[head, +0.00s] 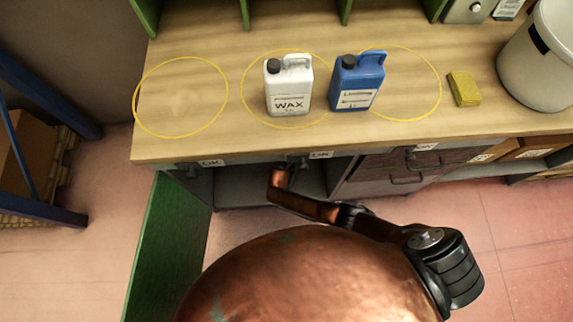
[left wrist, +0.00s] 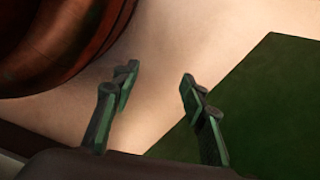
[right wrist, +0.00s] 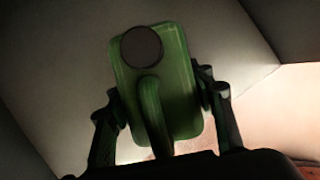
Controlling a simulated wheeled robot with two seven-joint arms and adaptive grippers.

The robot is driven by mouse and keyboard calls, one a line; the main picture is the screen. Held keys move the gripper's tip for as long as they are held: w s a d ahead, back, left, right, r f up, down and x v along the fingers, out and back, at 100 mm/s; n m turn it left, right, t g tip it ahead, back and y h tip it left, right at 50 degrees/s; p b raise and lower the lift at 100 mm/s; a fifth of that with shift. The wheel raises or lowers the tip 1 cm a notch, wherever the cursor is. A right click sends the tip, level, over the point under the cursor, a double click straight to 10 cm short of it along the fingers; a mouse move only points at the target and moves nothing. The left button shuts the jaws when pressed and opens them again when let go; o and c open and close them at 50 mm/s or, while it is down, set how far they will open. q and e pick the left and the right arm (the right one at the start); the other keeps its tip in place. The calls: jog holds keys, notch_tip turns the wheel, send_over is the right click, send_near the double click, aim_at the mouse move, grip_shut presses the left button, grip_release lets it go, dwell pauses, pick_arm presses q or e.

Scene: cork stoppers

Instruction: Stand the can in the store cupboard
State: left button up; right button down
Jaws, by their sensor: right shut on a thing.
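A green can (right wrist: 176,80) with a round dark cap and a handle shows in the right wrist view. My right gripper (right wrist: 158,96) is shut on it, one finger on each side. In the head view my right arm reaches under the worktop into the open store cupboard (head: 236,192); the gripper and green can are hidden there. Grey panels surround the can in the right wrist view; whether it touches the cupboard floor I cannot tell. My left gripper (left wrist: 159,82) is open and empty, and is out of the head view.
The open green door (head: 165,245) also shows in the left wrist view (left wrist: 275,110). On the worktop (head: 215,60) stand a white wax can (head: 289,88) and a blue can (head: 357,82). A yellow sponge (head: 464,88) and a bin (head: 538,65) are right. The left yellow ring (head: 135,100) is empty.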

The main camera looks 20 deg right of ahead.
notch_tip(320, 180, down, 2)
jog(key=shift+f+b, duration=0.1)
jog(key=shift+b, duration=0.5)
pick_arm(q)
jog(key=shift+w+d+r, duration=0.25)
jog(key=shift+w+r, duration=0.1)
jog(key=shift+r, duration=0.45)
jog(key=shift+w+d+r, duration=0.25)
jog(key=shift+w+r, duration=0.15)
jog(key=shift+r, duration=0.4)
jog(key=shift+w+d+r, duration=0.25)
jog(key=shift+w+r, duration=0.1)
jog(key=shift+r, duration=0.45)
pick_arm(e)
jog(key=shift+f, duration=0.1)
pick_arm(q)
jog(key=shift+w+r, duration=0.1)
pick_arm(e)
jog(key=c, duration=0.9)
grip_release()
jog(key=shift+s+d+f, duration=0.1)
jog(key=shift+f, duration=0.05)
jog(key=shift+c, duration=0.2)
